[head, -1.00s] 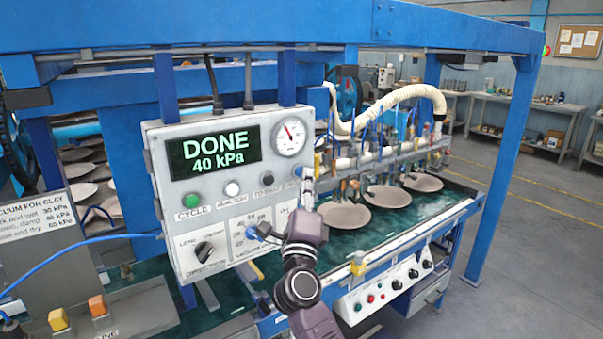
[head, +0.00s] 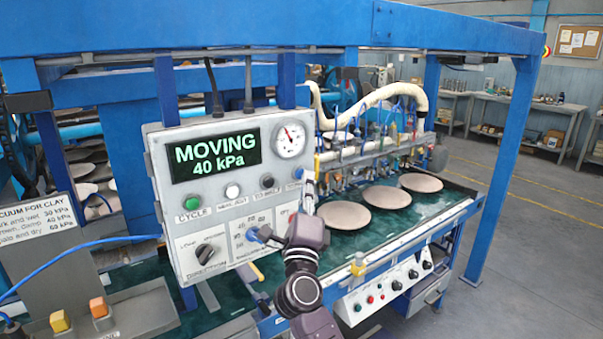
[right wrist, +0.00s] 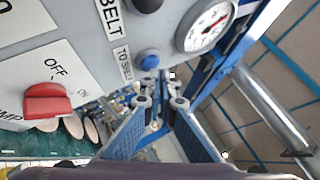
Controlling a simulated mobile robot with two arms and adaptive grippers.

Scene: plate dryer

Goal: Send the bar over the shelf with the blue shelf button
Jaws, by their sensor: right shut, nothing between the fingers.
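The blue shelf button (right wrist: 148,61) shows in the right wrist view on the grey control panel (head: 165,235), near a TO SHELF label. My right gripper (head: 308,182) is shut and empty at the panel's right edge. In the right wrist view its fingertips (right wrist: 152,80) are close to the button; I cannot tell whether they touch it. The bar (head: 375,149) hangs behind and above several clay plates (head: 372,195) on the green belt. The display (head: 217,154) reads MOVING, 40 kPa. My left gripper is not in view.
A dark button (right wrist: 146,4) and a gauge (right wrist: 206,24) sit close to the blue button. A red OFF/ON knob (right wrist: 48,100) is lower on the panel. A blue frame post (head: 500,160) stands at the right, with open floor beyond.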

